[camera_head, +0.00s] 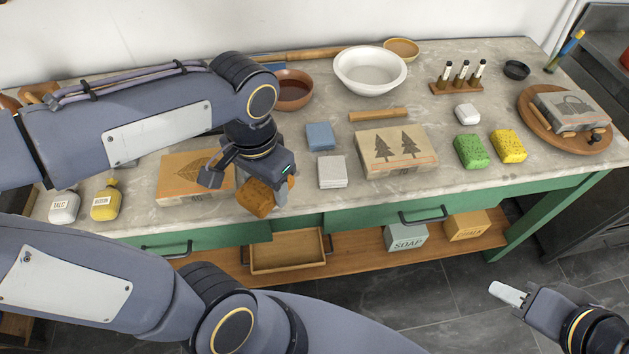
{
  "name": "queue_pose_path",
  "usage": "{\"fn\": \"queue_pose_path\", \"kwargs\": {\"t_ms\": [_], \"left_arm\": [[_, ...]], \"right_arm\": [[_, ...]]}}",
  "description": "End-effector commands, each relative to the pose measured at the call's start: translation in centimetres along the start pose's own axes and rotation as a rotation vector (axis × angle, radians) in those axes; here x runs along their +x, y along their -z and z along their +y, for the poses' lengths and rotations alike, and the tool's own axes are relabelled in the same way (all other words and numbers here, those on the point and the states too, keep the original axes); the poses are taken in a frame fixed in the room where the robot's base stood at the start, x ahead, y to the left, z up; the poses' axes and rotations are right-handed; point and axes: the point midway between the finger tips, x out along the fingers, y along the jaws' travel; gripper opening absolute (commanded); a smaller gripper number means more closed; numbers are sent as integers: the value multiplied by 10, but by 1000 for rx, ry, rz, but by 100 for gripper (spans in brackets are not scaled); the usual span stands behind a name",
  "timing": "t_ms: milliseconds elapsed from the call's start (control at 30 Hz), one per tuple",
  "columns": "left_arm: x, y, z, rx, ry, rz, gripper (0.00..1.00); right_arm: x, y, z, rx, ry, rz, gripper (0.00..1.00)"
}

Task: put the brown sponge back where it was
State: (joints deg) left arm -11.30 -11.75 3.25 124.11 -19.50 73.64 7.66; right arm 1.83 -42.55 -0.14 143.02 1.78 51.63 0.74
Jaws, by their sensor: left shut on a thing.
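The brown sponge (256,199) is held in my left gripper (250,190), which is shut on it. It hangs near the front edge of the table (300,210), between the leaf-print stone and the white block. A green sponge (470,151) and a yellow sponge (509,146) lie side by side at the right of the tabletop. My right gripper (507,293) is low at the right, in front of the table over the floor.
A tree-print stone (397,150), leaf-print stone (185,178), blue block (320,136) and white block (332,172) lie on the table. Bowls (370,72) stand behind. Talc (64,207) and rosin (105,201) bottles stand left. A round board (529,121) is far right. Bare tabletop shows between them.

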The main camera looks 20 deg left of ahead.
Motion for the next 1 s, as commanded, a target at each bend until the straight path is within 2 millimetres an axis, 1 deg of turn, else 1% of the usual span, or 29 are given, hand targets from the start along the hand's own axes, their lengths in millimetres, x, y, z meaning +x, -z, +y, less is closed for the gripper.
{"fn": "queue_pose_path", "kwargs": {"t_ms": [67, 167, 467, 500, 600, 700, 933, 1000], "left_arm": [[4, -1, -1, 2, 1, -1, 38], [11, 12, -7, 3, 0, -7, 38], [44, 79, -38, 1, 1, -8, 38], [54, 84, -41, 2, 0, -9, 38], [73, 98, -47, 3, 1, -8, 38], [86, 108, -52, 2, 1, -5, 38], [102, 121, -57, 3, 1, -3, 38], [114, 120, -57, 3, 1, -5, 38]], "right_arm": [[2, -1, 1, 0, 0, 0, 36], [1, 0, 0, 0, 0, 0, 36], [-5, 2, -2, 0, 0, 0, 36], [-4, 2, -2, 0, 0, 0, 36], [-4, 2, -2, 0, 0, 0, 36], [-4, 2, -2, 0, 0, 0, 36], [-5, 2, -2, 0, 0, 0, 36], [-4, 2, -2, 0, 0, 0, 36]]}}
